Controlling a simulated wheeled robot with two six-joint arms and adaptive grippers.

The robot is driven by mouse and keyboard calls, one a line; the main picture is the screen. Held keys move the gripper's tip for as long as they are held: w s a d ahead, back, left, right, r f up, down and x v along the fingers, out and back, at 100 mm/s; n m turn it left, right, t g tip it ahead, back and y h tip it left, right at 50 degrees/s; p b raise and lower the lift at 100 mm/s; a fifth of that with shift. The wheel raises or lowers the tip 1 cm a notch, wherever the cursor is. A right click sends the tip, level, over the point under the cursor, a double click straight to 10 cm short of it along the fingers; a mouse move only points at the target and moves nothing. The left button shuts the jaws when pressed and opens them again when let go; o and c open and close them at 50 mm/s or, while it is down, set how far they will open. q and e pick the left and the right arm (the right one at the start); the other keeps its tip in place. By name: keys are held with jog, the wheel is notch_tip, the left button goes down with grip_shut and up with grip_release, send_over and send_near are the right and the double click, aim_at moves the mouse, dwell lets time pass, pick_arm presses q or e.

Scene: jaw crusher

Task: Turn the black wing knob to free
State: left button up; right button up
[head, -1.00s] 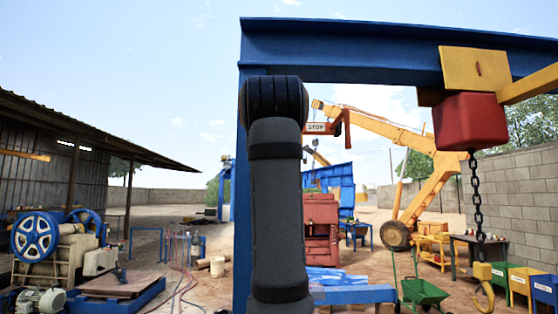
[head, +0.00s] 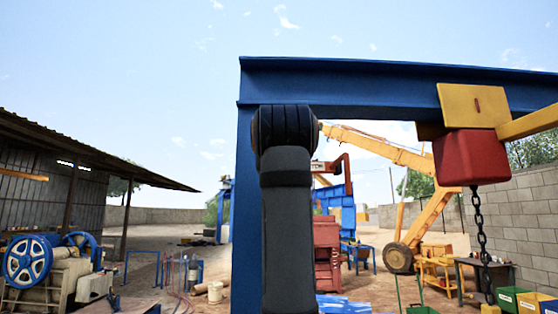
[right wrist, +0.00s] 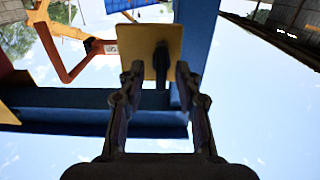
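The black wing knob (right wrist: 161,64) shows in the right wrist view as a narrow dark shape on a yellow plate (right wrist: 150,35). My right gripper (right wrist: 158,74) is open, with one finger to each side of the knob's lower part in the picture. A gap shows between the knob and each finger, and I cannot tell how deep the knob sits between them. In the head view, my dark arm hides part of the blue post, and the knob is not visible. My left gripper is in neither view.
A blue gantry beam (head: 400,88) spans the upper right of the head view. A red hoist block (head: 470,157) with a chain (head: 479,215) hangs from it. A red bracket (right wrist: 72,62) is beside the plate in the wrist view.

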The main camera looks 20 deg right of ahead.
jog(key=shift+w, duration=0.3)
jog(key=shift+s, duration=0.1)
grip_shut()
